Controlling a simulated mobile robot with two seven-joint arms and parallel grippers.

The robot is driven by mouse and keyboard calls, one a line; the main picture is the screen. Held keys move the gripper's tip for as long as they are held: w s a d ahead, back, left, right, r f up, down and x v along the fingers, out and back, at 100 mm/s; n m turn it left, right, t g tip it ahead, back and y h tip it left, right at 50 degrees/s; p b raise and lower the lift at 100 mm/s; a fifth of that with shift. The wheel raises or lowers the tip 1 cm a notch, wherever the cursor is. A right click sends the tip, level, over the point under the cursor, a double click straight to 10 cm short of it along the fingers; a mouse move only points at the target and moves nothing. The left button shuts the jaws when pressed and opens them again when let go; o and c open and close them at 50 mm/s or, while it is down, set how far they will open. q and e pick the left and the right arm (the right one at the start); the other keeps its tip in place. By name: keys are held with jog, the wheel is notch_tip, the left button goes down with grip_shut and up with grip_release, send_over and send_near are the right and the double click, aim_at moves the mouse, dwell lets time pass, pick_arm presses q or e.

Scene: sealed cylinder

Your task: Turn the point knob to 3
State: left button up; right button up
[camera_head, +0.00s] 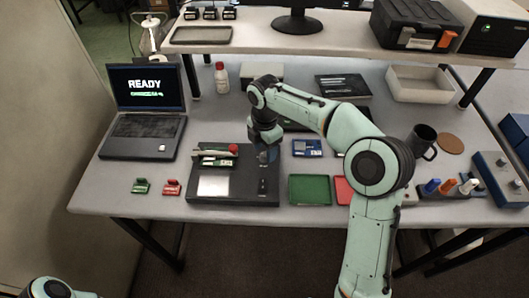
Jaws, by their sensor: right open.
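A black device (236,196) sits at the front middle of the table. It carries a green part with a red ball (233,148) and a pale flat panel (213,186). Small dark controls (262,186) show on its right side. I cannot tell for sure which of these is the point knob, and its number marks are too small to read. My right gripper (267,155) is open and points down over the back right of the device. It hides part of the surface there, and I cannot tell whether it touches anything. My left gripper is out of view.
A laptop (145,123) reading READY stands at the left. Small green (141,186) and red (172,187) pieces lie at the front. A green tray (309,190) is right of the device. A dark mug (421,140) stands further right. A raised shelf (270,42) spans the back.

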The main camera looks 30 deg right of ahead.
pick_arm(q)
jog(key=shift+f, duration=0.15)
pick_arm(e)
jog(key=shift+f, duration=0.75)
grip_shut()
